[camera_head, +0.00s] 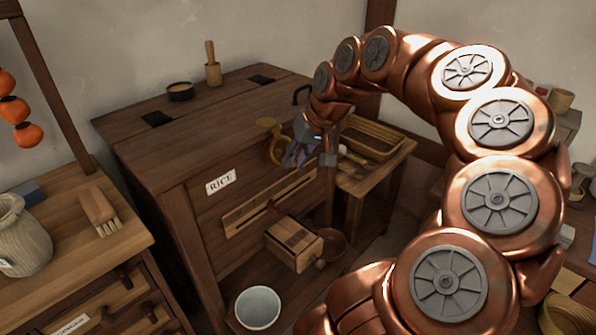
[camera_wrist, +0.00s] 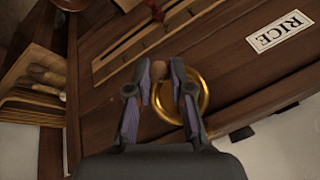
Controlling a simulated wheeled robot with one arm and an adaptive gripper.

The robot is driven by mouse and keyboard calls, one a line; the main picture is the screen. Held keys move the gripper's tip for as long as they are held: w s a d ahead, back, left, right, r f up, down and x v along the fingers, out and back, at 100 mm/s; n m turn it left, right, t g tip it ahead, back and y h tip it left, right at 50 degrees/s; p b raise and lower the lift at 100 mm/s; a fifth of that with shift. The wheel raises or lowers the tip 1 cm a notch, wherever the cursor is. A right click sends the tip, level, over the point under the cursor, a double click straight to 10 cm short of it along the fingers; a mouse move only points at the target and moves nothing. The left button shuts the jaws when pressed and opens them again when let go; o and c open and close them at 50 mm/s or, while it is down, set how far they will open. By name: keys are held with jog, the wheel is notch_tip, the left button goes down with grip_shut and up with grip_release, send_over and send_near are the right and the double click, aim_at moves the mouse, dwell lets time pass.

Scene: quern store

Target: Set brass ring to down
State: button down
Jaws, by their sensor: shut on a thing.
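The brass ring (camera_head: 265,122) is at the upper front of the dark wooden chest (camera_head: 165,185), above and right of the RICE label. In the wrist view the brass ring (camera_wrist: 208,98) is a round gold loop against the brown panel. My gripper (camera_head: 291,158) is at the ring's right side in the head view. In the wrist view my gripper (camera_wrist: 161,78) has its two dark fingers on either side of one part of the rim, shut on it. The fingers hide part of the ring, and its mounting is hard to make out.
The RICE label (camera_head: 221,182), a slotted pale plank (camera_head: 250,213) with a red marker (camera_head: 272,207) and a protruding wooden box (camera_head: 293,242) are on the chest's front. A pale bucket (camera_head: 257,307) stands below. A side table (camera_head: 372,180) with a tray is close right of my gripper.

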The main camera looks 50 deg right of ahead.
aim_at(276, 131)
jog(key=shift+w+f+t+b, duration=0.3)
jog(key=shift+f+t+b, duration=0.35)
jog(key=shift+b, duration=0.9)
jog(key=shift+w+f+t+b, duration=0.35)
jog(key=shift+t+b, duration=0.4)
jog(key=shift+b, duration=0.8)
jog(key=t+b, duration=0.1)
jog(key=b, duration=0.1)
jog(key=shift+w+b, duration=0.35)
jog(key=shift+w+t, duration=0.1)
jog(key=shift+t, duration=0.2)
jog(key=c, duration=1.3)
grip_release()
jog(key=shift+r, duration=0.1)
jog(key=shift+r, duration=4.95)
